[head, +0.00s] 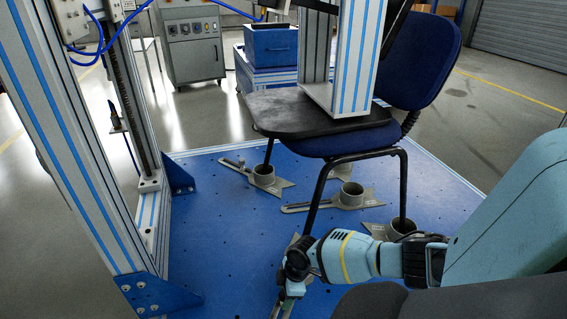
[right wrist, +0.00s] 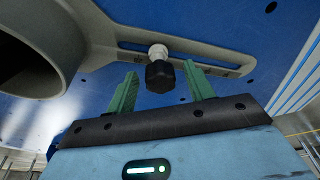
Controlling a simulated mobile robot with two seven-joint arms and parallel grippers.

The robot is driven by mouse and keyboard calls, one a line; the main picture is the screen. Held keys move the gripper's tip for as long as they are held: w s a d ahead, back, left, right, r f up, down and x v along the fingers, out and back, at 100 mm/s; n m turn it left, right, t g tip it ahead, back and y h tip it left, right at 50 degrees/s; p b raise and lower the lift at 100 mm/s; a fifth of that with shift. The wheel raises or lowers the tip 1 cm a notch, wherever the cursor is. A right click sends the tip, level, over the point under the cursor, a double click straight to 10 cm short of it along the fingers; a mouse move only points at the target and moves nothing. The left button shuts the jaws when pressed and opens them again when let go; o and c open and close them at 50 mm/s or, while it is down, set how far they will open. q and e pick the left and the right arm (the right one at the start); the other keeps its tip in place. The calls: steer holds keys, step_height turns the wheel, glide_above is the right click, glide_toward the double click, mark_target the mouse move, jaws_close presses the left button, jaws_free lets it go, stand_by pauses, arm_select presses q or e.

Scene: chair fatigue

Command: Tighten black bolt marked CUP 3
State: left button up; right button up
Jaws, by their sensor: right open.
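In the right wrist view a black bolt (right wrist: 159,76) with a pale collar stands at the slot of a grey cup bracket (right wrist: 110,32). The round cup (right wrist: 62,68) is at the left. No CUP 3 marking can be read. My right gripper (right wrist: 161,68) is open, its green fingers on either side of the bolt with gaps to both. In the head view my right gripper (head: 291,288) is low over the front grey bracket (head: 287,308) and hides most of it. The bolt cannot be made out there. My left gripper is not in view.
An aluminium frame post (head: 75,150) rises at the left. The plate's front left is clear.

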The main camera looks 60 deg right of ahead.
steer(key=shift+f+n+b, duration=0.1)
steer(key=shift+n+b, duration=0.9)
steer(key=shift+b, duration=0.25)
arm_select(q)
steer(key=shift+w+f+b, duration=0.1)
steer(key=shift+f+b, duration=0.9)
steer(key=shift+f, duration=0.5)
arm_select(e)
steer(key=shift+n+g+y, duration=0.3)
steer(key=shift+n+g, duration=0.1)
steer(key=shift+n, duration=0.6)
steer(key=shift+c, duration=0.4)
steer(key=c, duration=0.9)
steer(key=shift+r+m+p, duration=0.2)
steer(key=shift+m+p, duration=0.4)
steer(key=shift+p, duration=0.4)
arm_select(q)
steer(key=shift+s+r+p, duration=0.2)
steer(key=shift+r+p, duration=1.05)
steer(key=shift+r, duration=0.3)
arm_select(e)
steer(key=shift+f+m+t, duration=0.1)
steer(key=shift+m+t, duration=0.3)
steer(key=shift+m, duration=1)
